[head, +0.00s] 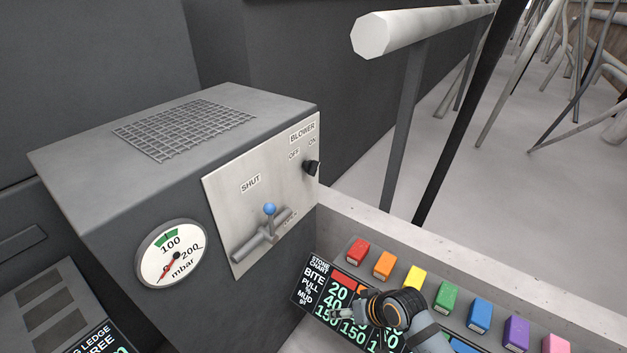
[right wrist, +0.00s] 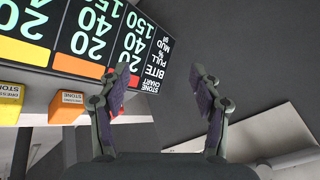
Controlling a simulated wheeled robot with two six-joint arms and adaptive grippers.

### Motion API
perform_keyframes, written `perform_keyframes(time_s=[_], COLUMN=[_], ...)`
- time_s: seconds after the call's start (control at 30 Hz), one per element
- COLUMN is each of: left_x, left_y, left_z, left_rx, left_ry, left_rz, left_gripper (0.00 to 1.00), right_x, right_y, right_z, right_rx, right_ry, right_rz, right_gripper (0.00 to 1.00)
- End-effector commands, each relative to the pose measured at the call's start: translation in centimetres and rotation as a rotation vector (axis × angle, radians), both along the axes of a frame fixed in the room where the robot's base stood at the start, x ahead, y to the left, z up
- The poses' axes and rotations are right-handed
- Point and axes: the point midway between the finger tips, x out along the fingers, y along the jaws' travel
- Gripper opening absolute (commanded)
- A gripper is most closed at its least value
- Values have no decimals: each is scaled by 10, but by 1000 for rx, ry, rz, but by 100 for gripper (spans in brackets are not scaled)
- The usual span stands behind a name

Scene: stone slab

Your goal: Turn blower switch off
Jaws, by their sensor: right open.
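The blower switch (head: 311,167) is a small black knob on the right part of a pale metal panel (head: 225,205). OFF is printed to its upper left and ON above it; the knob appears turned toward ON. My right gripper (head: 345,313) is low in the head view, over the stone chart, below and to the right of the panel and well apart from the switch. In the right wrist view its two fingers (right wrist: 162,78) are spread with nothing between them. The switch is not identifiable in that view. My left gripper is not in view.
A blue-tipped valve lever (head: 268,210) stands out from the panel left of the switch. A pressure gauge (head: 171,254) is on the dark box. Colored blocks (head: 383,265) line a ledge on the right, beside the stone chart (head: 315,285). A pale rail (head: 420,28) runs behind.

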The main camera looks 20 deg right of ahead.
Motion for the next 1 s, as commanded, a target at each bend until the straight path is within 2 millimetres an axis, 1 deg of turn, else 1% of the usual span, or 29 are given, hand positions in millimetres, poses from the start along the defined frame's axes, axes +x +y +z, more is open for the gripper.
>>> perform_keyframes(time_s=[0.03,0.1,0.17,0.2,0.27,0.3,0.37,0.4,0.47,0.5,0.6,0.7,0.77,0.87,1.0], left_x=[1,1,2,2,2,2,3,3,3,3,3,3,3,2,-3], left_y=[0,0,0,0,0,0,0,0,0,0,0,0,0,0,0], left_z=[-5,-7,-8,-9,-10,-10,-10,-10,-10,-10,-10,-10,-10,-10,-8], left_rx=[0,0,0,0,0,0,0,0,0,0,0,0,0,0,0], left_ry=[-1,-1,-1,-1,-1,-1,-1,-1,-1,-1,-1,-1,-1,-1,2], left_rz=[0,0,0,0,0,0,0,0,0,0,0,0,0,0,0], left_gripper=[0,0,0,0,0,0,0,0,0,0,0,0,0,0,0], right_x=[14,30,46,58,77,92,116,133,155,167,189,199,200,201,210], right_y=[9,23,32,36,39,37,28,18,0,-13,-40,-54,-57,-56,-49], right_z=[12,33,52,66,91,110,142,163,194,211,244,259,261,262,264], right_rx=[83,229,363,462,627,748,938,1065,1240,1341,1528,1621,1638,1642,1647], right_ry=[-28,-46,-54,-52,-41,-27,3,26,63,85,130,154,159,161,159], right_rz=[-17,-55,-95,-130,-194,-248,-339,-405,-500,-556,-657,-705,-714,-714,-711], right_gripper=[64,64,64,64,64,64,64,64,64,64,64,64,64,64,64])
